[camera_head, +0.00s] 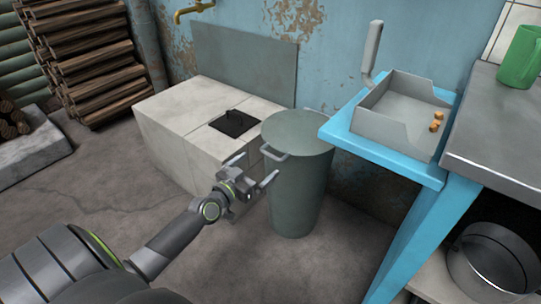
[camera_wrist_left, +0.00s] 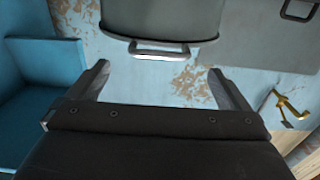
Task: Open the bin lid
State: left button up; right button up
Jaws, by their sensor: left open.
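The grey-green bin (camera_head: 299,195) stands upright on the floor, with its round lid (camera_head: 298,130) lying flat on top. A loop handle (camera_head: 273,153) sticks out from the lid's near left edge. My left gripper (camera_head: 259,165) is open and empty, just below and left of the handle. In the left wrist view the lid (camera_wrist_left: 160,17) is at the top, and its handle (camera_wrist_left: 158,48) lies just beyond and between the open fingertips of my left gripper (camera_wrist_left: 158,67). I cannot tell any contact. My right gripper is not in view.
A pale stone block (camera_head: 175,130) with a dark hatch (camera_head: 234,123) stands left of the bin. A blue table (camera_head: 385,155) with a metal dustpan (camera_head: 395,122) is close on the right. Stacked logs (camera_head: 90,55) are at the back left. The floor in front is clear.

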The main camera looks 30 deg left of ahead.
aim_at(269, 156)
pick_arm(q)
jog(key=w, duration=0.7)
jog(key=shift+d+b, duration=0.3)
jog(key=shift+b, duration=0.05)
jog(key=c, duration=1.3)
jog(key=shift+o, duration=0.2)
jog(key=shift+r, duration=0.1)
